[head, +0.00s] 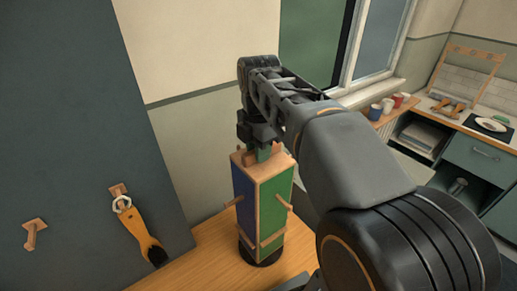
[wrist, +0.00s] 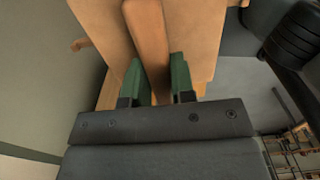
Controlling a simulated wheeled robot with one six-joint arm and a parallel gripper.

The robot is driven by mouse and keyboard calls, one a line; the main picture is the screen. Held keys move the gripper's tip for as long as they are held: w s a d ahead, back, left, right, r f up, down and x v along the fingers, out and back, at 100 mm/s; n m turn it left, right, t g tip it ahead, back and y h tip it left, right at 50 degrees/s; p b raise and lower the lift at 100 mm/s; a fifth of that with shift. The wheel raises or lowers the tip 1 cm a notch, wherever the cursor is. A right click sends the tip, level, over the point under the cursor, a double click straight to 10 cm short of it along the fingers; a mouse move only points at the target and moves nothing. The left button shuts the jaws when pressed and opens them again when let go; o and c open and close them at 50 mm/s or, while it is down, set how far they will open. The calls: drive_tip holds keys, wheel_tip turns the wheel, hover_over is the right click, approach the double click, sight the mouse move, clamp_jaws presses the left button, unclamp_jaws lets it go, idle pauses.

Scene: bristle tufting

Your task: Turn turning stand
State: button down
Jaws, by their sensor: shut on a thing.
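The turning stand (head: 275,208) stands upright on the wooden table. It is a tall box with a wooden frame, a blue face to the left and a green face to the right, on a dark round base (head: 262,255). Wooden pegs stick out of its sides. My gripper (head: 264,152) is at the top of the stand, with green fingers shut on the wooden top handle. In the wrist view, the green fingertips (wrist: 159,80) stand on either side of the handle (wrist: 148,40). The far faces of the stand are hidden.
A brush (head: 142,232) hangs from a peg on the dark panel (head: 70,130) at left, beside an empty peg (head: 34,233). The table (head: 205,260) is bare around the stand. Cups (head: 387,105) stand on a ledge at right, near a counter with drawers (head: 475,160).

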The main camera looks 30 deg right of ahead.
idle(0.3)
drive_tip(key=c, duration=1)
unclamp_jaws()
drive_tip(key=shift+o, duration=0.2)
wheel_tip(320, 180, up, 14)
drive_tip(key=shift+p, duration=0.4)
drive_tip(key=shift+f, duration=0.1)
